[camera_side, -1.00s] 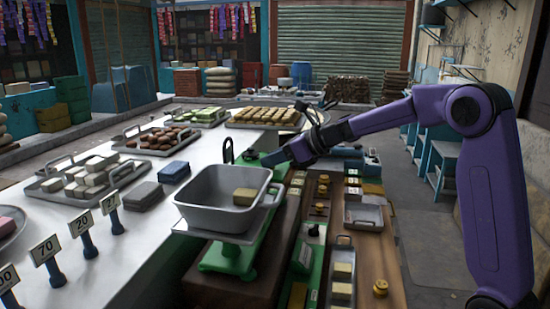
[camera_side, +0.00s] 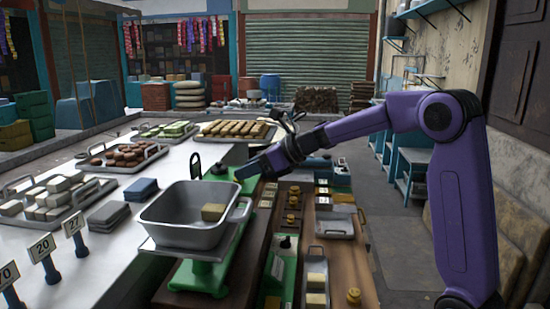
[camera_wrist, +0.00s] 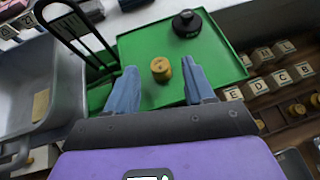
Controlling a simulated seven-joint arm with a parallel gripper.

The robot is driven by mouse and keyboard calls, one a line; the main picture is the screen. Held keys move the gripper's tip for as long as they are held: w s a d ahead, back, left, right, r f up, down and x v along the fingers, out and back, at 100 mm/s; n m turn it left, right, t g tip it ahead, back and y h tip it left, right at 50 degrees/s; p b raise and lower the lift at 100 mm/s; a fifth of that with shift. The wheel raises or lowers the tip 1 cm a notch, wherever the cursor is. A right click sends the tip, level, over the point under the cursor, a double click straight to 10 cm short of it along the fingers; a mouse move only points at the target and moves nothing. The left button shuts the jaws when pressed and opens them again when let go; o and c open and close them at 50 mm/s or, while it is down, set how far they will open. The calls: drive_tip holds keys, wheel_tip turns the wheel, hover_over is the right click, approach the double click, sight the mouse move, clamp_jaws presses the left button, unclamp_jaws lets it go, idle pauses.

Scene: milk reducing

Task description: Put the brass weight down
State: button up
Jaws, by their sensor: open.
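The brass weight (camera_wrist: 160,69) is a small gold cylinder. In the wrist view it stands upright on a green tray (camera_wrist: 146,42), between my fingers, with a gap on each side. My gripper (camera_wrist: 158,88) is open around it and touches neither side. In the side view my gripper (camera_side: 254,168) is over the far end of the green scale, and the weight there is hidden. A black round weight (camera_wrist: 187,23) stands on the same tray, beyond the brass one.
A grey pan (camera_side: 188,228) holding a tan block (camera_side: 213,212) sits on the near side of the scale. Several brass weights (camera_side: 291,201) stand on the wooden rack to the right. A black wire handle (camera_wrist: 75,35) rises at the tray's left side.

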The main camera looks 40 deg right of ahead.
drive_tip(key=v, duration=0.9)
drive_tip(key=shift+s+d, duration=0.2)
drive_tip(key=shift+s, duration=0.1)
drive_tip(key=shift+a+r, duration=0.1)
drive_tip(key=s+a+f+n+g, duration=0.45)
drive_tip(key=s+n, duration=0.25)
drive_tip(key=n, duration=0.2)
drive_tip(key=s+a+f+n+g, duration=0.35)
drive_tip(key=s+f+n, duration=0.25)
drive_tip(key=s+n, duration=0.25)
drive_tip(key=s+d+f+n+h, duration=0.2)
drive_tip(key=s+d+n, duration=0.1)
drive_tip(key=s+n, duration=0.4)
drive_tip(key=s+d+f+n+g+h, duration=0.1)
drive_tip(key=s+d+f+n+h, duration=0.1)
drive_tip(key=s+n, duration=0.5)
drive_tip(key=s+d+f+n+g+h, duration=0.1)
drive_tip(key=s+d+f+n, duration=0.3)
drive_tip(key=n, duration=0.6)
drive_tip(key=s+d+h, duration=0.1)
drive_tip(key=s+d, duration=0.1)
drive_tip(key=s, duration=0.1)
drive_tip(key=shift+s+d, duration=0.2)
